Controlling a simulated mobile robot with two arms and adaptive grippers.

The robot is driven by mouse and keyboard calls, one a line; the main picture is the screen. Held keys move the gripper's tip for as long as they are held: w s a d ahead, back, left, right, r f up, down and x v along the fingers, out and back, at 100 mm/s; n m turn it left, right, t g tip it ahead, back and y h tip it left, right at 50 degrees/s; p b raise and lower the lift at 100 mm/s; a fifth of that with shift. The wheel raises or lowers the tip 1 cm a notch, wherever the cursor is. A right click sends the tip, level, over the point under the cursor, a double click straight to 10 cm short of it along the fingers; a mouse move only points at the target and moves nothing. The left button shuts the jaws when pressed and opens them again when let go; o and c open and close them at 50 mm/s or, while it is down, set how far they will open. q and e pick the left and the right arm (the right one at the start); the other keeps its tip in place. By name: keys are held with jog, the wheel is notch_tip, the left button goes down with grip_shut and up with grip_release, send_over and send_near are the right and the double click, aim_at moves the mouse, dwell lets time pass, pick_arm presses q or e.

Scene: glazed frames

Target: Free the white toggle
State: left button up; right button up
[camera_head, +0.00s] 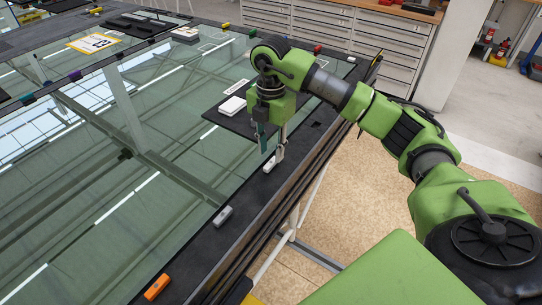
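The white toggle (269,166) sits on the dark near-side frame edge of the large glazed panel (150,190). My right gripper (272,150) points down at it from above. Its two fingers are spread apart, with the fingertips close over the toggle, one to each side. I cannot tell whether either finger touches it, and the fingers hide part of the toggle. My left gripper is not in view.
A grey toggle (222,216) and an orange toggle (157,287) sit further along the same edge. A dark pad with a white block (232,106) lies on the glass behind the gripper. Several coloured toggles line the far edges. Drawer cabinets (390,40) stand behind.

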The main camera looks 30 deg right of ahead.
aim_at(271, 162)
notch_tip(271, 162, up, 8)
jog(key=shift+r, duration=0.15)
dwell(0.6)
